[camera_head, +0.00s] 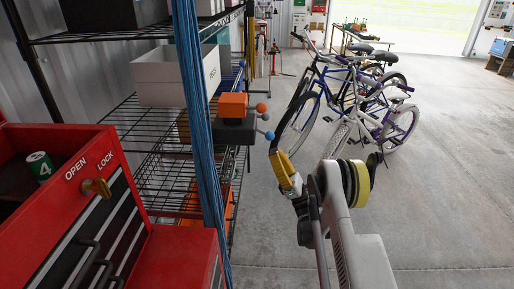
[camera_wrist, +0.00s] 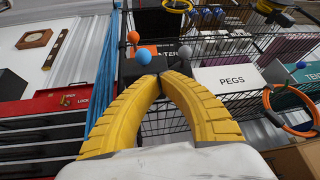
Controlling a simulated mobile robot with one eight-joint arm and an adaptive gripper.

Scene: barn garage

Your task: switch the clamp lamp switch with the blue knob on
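A dark switch box (camera_head: 234,131) with an orange block (camera_head: 233,105) on top sits at the edge of a black wire shelf. Ball knobs stick out of its right side. The blue knob (camera_head: 269,135) is low and the orange knob (camera_head: 261,108) is higher. In the wrist view the blue knob (camera_wrist: 143,56) shows just beyond my fingertips, below the orange knob (camera_wrist: 133,37), with a grey knob (camera_wrist: 185,51) to the right. My gripper (camera_wrist: 162,77) has its yellow fingertips together with nothing visible between them. In the head view my gripper (camera_head: 276,152) is close to the blue knob, apparently not touching. No lamp is identifiable.
Blue cables (camera_head: 199,130) hang in front of the wire shelf. A red tool cabinet (camera_head: 60,205) stands at left. A white bin (camera_wrist: 230,78) marked PEGS sits on the shelf. Bicycles (camera_head: 345,100) stand behind my arm. The concrete floor at right is clear.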

